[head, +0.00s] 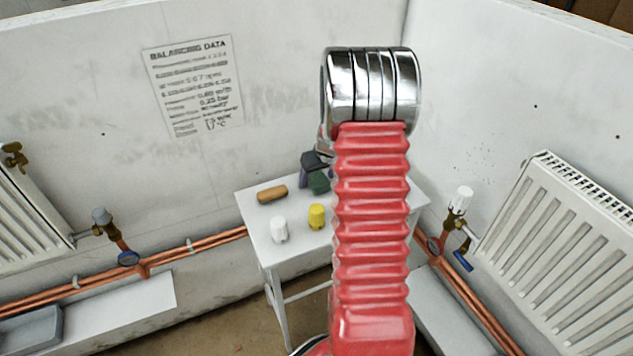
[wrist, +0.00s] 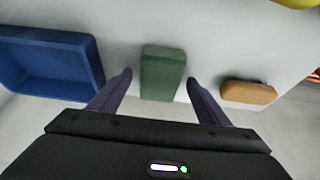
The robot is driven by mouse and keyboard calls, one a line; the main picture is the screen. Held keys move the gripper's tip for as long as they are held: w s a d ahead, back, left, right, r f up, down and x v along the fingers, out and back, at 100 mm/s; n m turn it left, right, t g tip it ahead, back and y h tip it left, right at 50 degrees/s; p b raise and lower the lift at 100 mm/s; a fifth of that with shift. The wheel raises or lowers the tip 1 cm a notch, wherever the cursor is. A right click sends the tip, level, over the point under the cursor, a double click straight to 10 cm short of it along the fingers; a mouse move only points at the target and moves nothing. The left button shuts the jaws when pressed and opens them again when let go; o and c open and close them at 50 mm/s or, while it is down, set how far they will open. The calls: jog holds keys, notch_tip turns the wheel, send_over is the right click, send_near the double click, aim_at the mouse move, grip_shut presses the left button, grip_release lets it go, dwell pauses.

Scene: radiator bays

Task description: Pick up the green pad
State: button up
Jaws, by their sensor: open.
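The green pad (wrist: 162,73) is a small dark green block on the white table (head: 257,230). In the wrist view it lies between the two spread fingers of my gripper (wrist: 158,84), with a gap on each side. My gripper is open and holds nothing. In the head view the green pad (head: 318,182) shows beside my gripper (head: 308,176), partly hidden by my red arm. I cannot tell how far the fingertips are above the table.
A blue tray (wrist: 50,65) is left of the pad in the wrist view, and an orange-brown block (wrist: 248,92) is to its right. A white cap (head: 279,230) and a yellow cap (head: 317,216) stand near the table's front. Walls stand close behind.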

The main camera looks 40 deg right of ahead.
aim_at(318, 179)
jog(key=shift+f, duration=0.25)
dwell(0.3)
jog(key=c, duration=1.2)
jog(key=shift+r, duration=0.1)
notch_tip(318, 179, up, 10)
jog(key=shift+r, duration=0.2)
dwell(0.5)
